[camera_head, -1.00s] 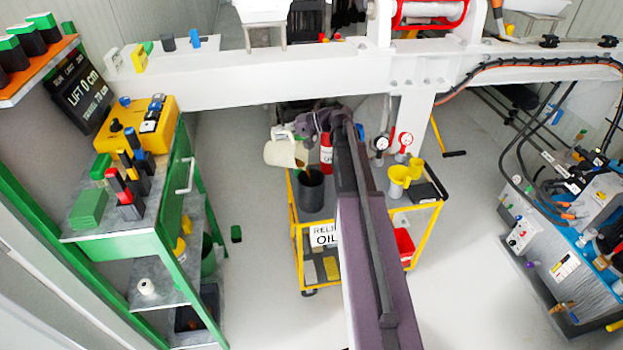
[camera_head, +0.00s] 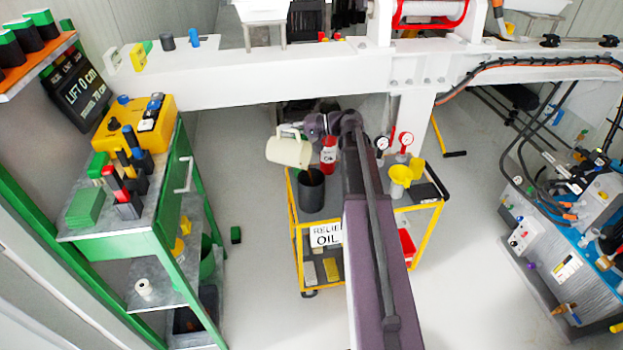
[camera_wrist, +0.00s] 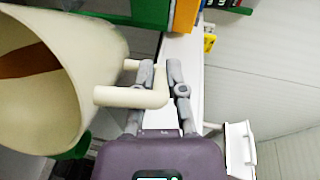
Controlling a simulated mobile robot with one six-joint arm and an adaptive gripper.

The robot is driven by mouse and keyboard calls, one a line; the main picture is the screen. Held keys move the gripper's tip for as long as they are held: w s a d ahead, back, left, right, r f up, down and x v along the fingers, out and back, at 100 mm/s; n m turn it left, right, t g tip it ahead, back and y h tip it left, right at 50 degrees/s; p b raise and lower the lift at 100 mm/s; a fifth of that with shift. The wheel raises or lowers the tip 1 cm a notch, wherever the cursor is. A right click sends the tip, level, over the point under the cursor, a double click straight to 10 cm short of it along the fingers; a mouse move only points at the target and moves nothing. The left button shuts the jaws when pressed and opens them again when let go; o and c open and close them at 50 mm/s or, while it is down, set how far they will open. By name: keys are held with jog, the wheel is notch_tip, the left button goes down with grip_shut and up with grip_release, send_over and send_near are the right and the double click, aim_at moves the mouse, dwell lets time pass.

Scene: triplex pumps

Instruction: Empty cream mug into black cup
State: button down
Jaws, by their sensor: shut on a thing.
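The cup stands upright on the yellow trolley. My gripper (camera_head: 305,126) is shut on the mug's handle. In the wrist view my gripper (camera_wrist: 167,95) has its fingers around the cream handle, and the mug (camera_wrist: 75,105) fills the left side with brown liquid inside. The cup's inside is too small to read.
The yellow trolley (camera_head: 295,233) also carries a red can (camera_head: 328,156) and yellow funnels (camera_head: 401,176). A white beam (camera_head: 250,82) crosses behind. A green workbench (camera_head: 110,228) stands left, a grey machine (camera_head: 562,245) right.

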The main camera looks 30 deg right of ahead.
aim_at(273, 138)
jog(key=shift+s+d+r, duration=0.1)
jog(key=shift+s+r, duration=0.05)
jog(key=shift+w, duration=0.2)
jog(key=w+a, duration=0.1)
jog(key=w+a+f+g+h+p, duration=0.1)
jog(key=w+a+h+p, duration=0.1)
jog(key=shift+w+f+m+g, duration=0.3)
jog(key=shift+f, duration=0.05)
jog(key=shift+w+a+f+h+p, duration=0.1)
jog(key=shift+a+f+h+p, duration=0.1)
jog(key=shift+f+h+p, duration=0.15)
jog(key=shift+f, duration=0.1)
jog(key=w+a+f+m+g+h+b, duration=0.1)
jog(key=w+a+f+g+h+b, duration=0.2)
jog(key=f, duration=0.5)
jog(key=w+a+f+m+g+h+b, duration=0.2)
jog(key=w+a+f+g+h+b, duration=0.1)
jog(key=f, duration=0.5)
jog(key=shift+w+a+g+h+b, duration=0.3)
jog(key=shift+w+a+g+h, duration=0.15)
jog(key=shift+w+g+h, duration=0.95)
